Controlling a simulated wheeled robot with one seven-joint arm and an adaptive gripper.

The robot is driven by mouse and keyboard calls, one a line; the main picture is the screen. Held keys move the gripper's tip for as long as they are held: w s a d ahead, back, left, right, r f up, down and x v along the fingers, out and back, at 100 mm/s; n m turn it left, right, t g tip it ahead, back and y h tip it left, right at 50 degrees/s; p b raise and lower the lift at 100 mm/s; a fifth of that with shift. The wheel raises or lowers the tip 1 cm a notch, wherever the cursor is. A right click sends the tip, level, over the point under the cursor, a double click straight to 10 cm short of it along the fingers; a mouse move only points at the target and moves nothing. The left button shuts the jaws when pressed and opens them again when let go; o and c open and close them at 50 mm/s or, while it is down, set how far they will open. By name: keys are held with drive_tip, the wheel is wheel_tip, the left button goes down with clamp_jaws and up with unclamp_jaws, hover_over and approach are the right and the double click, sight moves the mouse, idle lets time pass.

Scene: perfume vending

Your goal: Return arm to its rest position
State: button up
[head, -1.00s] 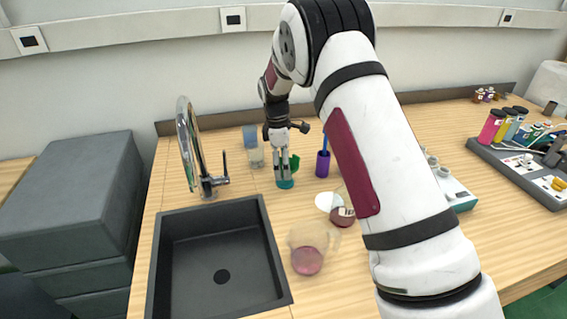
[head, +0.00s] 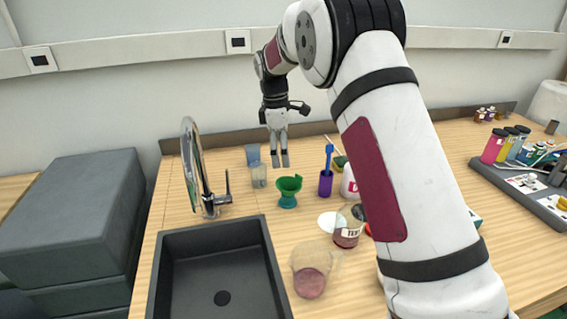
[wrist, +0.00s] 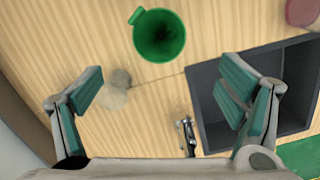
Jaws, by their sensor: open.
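My gripper (head: 280,163) hangs fingers-down in the head view, above the bench and behind a green cup (head: 288,190). Its fingertips are clear of the cup, and nothing is between them. In the wrist view my gripper (wrist: 160,88) shows its two fingers wide apart, with bare wood, the faucet and part of the sink below. The green cup (wrist: 160,36) stands upright beyond the fingers there, seen from above. My arm covers part of the bench on the right.
A black sink (head: 172,235) with a metal faucet (head: 196,170) lies left. A clear container (head: 258,174), purple holder (head: 325,184), beaker (head: 347,226) and beaker with pink liquid (head: 311,284) stand nearby. A grey tray (head: 535,200) of bottles is at right.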

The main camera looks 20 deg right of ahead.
drive_tip(key=s+d+r+m+t, duration=0.25)
drive_tip(key=s+r+m, duration=0.45)
drive_tip(key=s+r, duration=1.15)
drive_tip(key=s+f+m+t, duration=0.1)
drive_tip(key=s+f+m, duration=0.1)
drive_tip(key=s, duration=0.9)
drive_tip(key=s+f+m+t+y, duration=0.1)
drive_tip(key=s+f+m, duration=0.2)
drive_tip(key=s, duration=0.9)
drive_tip(key=m, duration=0.2)
drive_tip(key=shift+a+f+m, duration=0.25)
drive_tip(key=shift+f+m, duration=0.05)
drive_tip(key=shift+f, duration=0.05)
